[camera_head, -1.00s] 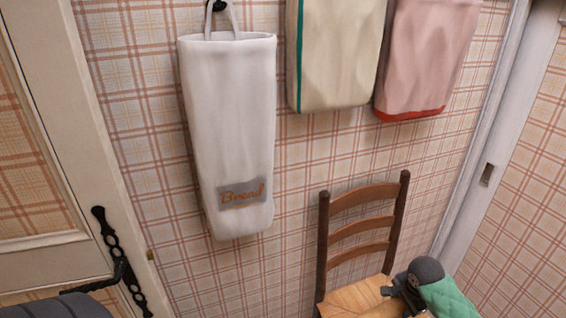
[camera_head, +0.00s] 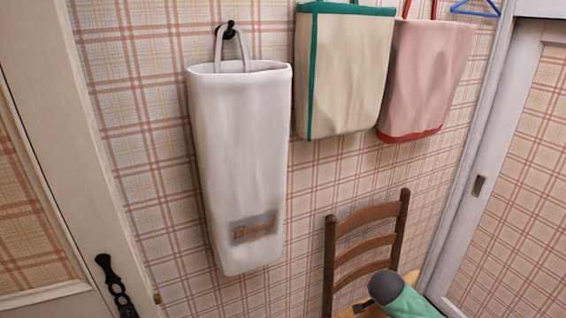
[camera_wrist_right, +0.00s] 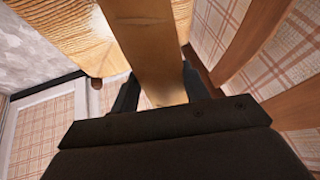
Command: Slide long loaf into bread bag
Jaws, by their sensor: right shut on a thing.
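The white bread bag (camera_head: 240,150) hangs upright by its loop from a black wall hook, with a "Bread" label near its bottom. Its mouth is at the top, below the hook. In the right wrist view, my right gripper (camera_wrist_right: 158,92) is shut on the long golden-brown loaf (camera_wrist_right: 146,45), which extends away between the fingers. In the head view, part of my right arm shows at the bottom right, below and right of the bag and apart from it. My left gripper is out of view.
A wooden chair (camera_head: 368,235) stands against the wall, right of the bag and close to my right arm. A cream bag with green trim (camera_head: 345,75) and a pink bag (camera_head: 425,75) hang right of the bread bag. A door (camera_head: 45,250) is at left.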

